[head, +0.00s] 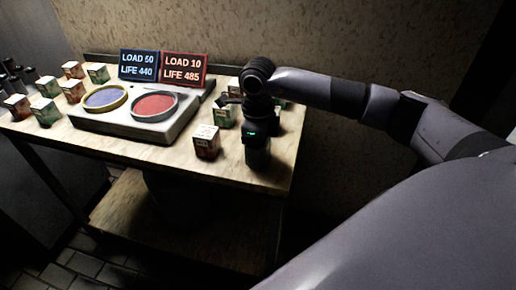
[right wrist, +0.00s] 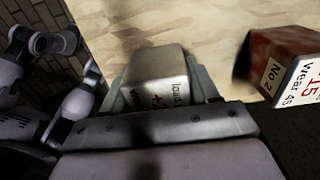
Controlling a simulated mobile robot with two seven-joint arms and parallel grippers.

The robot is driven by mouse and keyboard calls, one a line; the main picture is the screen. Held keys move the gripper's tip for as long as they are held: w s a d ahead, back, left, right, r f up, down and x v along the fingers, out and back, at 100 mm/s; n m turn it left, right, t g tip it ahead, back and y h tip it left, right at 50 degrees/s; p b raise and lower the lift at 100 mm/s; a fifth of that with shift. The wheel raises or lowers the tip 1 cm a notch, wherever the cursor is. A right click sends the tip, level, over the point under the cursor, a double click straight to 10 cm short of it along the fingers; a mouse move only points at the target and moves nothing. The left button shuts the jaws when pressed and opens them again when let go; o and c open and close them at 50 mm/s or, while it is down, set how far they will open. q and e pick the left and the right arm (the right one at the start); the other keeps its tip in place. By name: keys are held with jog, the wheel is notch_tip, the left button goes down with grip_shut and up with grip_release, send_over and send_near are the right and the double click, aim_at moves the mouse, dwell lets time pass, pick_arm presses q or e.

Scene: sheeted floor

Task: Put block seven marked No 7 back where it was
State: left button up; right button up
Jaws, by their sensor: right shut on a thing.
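My right gripper (head: 258,158) points down over the right front part of the table. In the right wrist view, the gripper (right wrist: 165,85) is shut on a pale block (right wrist: 157,65). Its label shows "load", a red "+2" and part of "Wear"; no block number is readable on it. The head view does not clearly show this held block. A brown-sided block marked No 2 (right wrist: 285,75) stands apart, to the right in the wrist view. A block (head: 207,141) stands left of the gripper in the head view. I cannot pick out a No 7 mark. My left gripper is not in view.
A grey device (head: 140,127) carries a blue dish (head: 105,98) and a red dish (head: 154,105). Signs read LOAD 50 LIFE 440 (head: 139,65) and LOAD 10 LIFE 485 (head: 184,69). Several blocks (head: 47,111) stand left; a green-sided block (head: 224,115) is near my gripper.

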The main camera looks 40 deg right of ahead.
jog(key=shift+r, duration=0.15)
jog(key=o, duration=1.4)
jog(key=shift+f, duration=0.2)
